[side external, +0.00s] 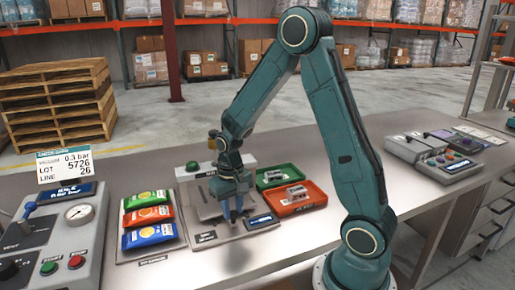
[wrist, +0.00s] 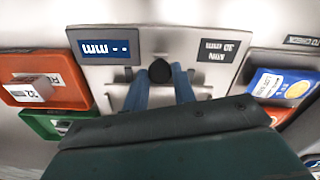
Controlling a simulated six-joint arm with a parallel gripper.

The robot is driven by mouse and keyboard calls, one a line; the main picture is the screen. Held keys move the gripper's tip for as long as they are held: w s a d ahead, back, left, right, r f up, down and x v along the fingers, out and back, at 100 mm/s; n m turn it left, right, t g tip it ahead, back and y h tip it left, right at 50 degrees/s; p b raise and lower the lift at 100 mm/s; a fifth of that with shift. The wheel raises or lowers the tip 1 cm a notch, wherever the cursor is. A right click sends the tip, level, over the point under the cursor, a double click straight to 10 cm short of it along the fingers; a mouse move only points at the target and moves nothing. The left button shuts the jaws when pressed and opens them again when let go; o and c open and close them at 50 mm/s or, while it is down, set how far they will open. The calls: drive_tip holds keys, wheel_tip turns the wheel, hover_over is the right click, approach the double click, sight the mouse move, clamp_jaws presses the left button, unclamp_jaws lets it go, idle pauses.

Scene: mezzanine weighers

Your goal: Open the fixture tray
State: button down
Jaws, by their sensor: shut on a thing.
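The grey fixture (side external: 207,212) stands on the bench under my gripper, with a pale plate that also shows in the wrist view (wrist: 150,100). A black knob (wrist: 160,71) is at the fixture's front edge. My gripper (side external: 233,215) points down over the front of the fixture. In the wrist view its blue fingers (wrist: 160,86) are on either side of the knob, shut on it. The knob is hidden behind the fingers in the side view. My gripper body hides the back of the fixture in the wrist view, and I cannot tell how far out the tray is.
A blue display (side external: 261,220) is on the fixture's right front. Red (side external: 298,207) and green (side external: 265,182) bins with small parts stand right. Blue, red and yellow-green packets (side external: 150,216) lie on a board at left. A gauge panel (side external: 75,235) stands far left. The front bench strip is clear.

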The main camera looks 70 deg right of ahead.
drive_tip(key=shift+s+a, duration=0.6)
drive_tip(key=shift+a, duration=0.1)
drive_tip(key=c, duration=1.1)
unclamp_jaws()
drive_tip(key=shift+c, duration=0.2)
drive_tip(key=shift+r, duration=0.1)
wheel_tip(320, 180, up, 14)
